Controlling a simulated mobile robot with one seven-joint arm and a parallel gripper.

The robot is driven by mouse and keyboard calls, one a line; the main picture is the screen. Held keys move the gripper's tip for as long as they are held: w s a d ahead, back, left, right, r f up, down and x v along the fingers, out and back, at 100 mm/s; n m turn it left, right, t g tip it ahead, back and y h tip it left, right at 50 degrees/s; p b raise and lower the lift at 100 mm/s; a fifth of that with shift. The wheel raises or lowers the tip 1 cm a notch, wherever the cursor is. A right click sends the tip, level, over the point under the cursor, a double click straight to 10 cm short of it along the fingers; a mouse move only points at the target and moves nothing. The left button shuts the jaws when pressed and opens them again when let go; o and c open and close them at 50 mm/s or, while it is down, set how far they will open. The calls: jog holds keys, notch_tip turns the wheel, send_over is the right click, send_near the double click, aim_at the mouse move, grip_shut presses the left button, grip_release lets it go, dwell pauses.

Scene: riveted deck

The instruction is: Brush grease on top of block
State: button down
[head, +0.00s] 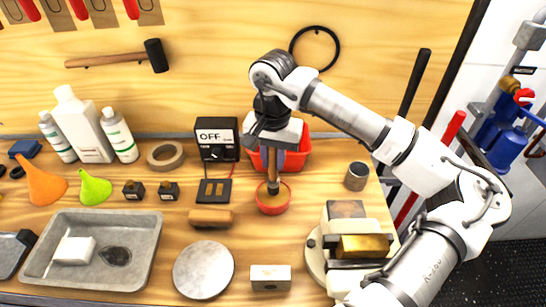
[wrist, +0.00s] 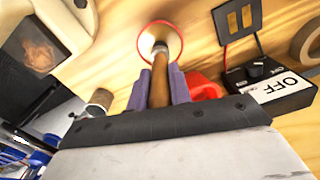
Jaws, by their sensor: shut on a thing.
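My gripper (head: 276,162) is shut on the brown handle of a brush (head: 272,178), held upright with its head down. The lower end of the brush is inside a small round red-rimmed tub (head: 265,209) on the bench. In the wrist view, the brush handle (wrist: 159,78) runs between my purple fingers to the tub (wrist: 144,45); the bristles are hard to make out. A gold block (head: 364,247) sits in a pale vise (head: 317,262) at the right, clear of my gripper. A smaller pale block (head: 270,284) lies at the bench's front edge.
A red bin (head: 300,152) stands right behind my gripper. A black OFF box (head: 216,138) is to the left. A wooden-backed brush or roller (head: 211,217), a grey disc (head: 204,270) and a metal tray (head: 65,278) lie left. A small can (head: 357,177) stands right.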

jog(key=shift+s+f+b, duration=0.1)
jog(key=shift+f+b, duration=0.55)
jog(key=shift+b, duration=0.4)
dwell(2.4)
jog(key=shift+r, duration=0.1)
jog(key=shift+r+p, duration=1.45)
jog(key=shift+r, duration=2.05)
